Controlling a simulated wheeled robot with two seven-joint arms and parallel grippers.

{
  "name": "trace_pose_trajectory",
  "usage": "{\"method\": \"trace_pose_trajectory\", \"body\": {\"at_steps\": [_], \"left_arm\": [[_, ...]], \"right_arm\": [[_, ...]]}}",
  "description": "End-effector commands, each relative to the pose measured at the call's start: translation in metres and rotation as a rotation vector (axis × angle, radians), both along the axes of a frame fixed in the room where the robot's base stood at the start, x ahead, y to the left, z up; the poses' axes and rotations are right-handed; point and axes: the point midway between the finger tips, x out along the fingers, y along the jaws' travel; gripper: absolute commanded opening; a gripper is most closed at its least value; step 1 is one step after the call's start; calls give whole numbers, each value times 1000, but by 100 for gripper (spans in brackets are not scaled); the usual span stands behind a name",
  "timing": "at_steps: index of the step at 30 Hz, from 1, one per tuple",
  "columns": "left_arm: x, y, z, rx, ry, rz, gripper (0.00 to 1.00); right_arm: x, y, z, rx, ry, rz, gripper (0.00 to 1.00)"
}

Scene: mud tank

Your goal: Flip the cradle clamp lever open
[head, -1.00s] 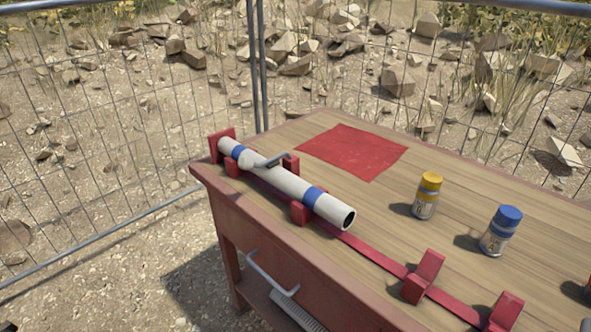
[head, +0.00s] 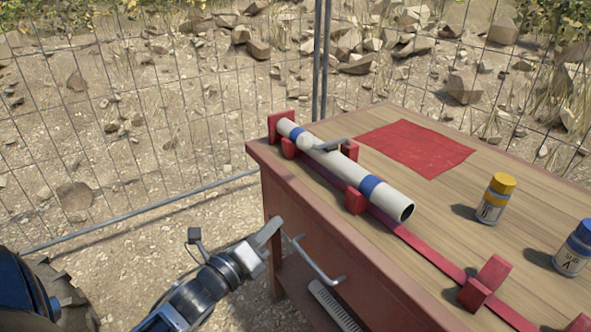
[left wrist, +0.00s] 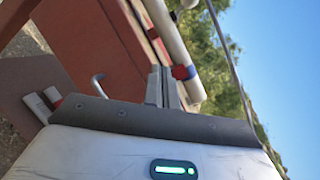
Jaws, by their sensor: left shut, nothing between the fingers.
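A white pipe (head: 335,170) with two blue bands lies in red cradle blocks (head: 355,200) along the left edge of the wooden table. The grey clamp lever (head: 330,146) lies across the top of the pipe near its far end, with a pale knob (head: 304,141) on its left. My left gripper (head: 270,231) is shut and empty, beside the table's left side, below and apart from the lever. In the left wrist view, its closed fingers (left wrist: 165,88) point toward the pipe (left wrist: 172,38). My right gripper is not in view.
A grey bar handle (head: 318,262) sticks out from the table's side close to my left gripper. A red mat (head: 415,148), a yellow-capped bottle (head: 495,198) and a blue-capped bottle (head: 575,250) stand right of the pipe. A wire fence (head: 180,110) runs behind.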

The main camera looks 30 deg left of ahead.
Motion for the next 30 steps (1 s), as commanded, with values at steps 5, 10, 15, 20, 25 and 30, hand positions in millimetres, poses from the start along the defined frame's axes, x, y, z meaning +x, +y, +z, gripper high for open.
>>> {"method": "trace_pose_trajectory", "body": {"at_steps": [5, 10, 15, 20, 25, 30], "left_arm": [[8, 20, 20, 349, -118, 34, 0], [9, 23, 26, 435, -144, 45, 0], [8, 23, 26, 433, -143, 45, 0], [12, 23, 26, 430, -142, 45, 0], [33, 21, 32, 430, -145, 44, 0], [69, 19, 39, 428, -145, 45, 0]], "right_arm": [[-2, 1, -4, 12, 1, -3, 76], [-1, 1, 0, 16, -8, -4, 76], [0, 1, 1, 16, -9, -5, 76], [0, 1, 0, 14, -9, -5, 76], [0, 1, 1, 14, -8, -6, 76], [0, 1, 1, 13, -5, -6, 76]]}}
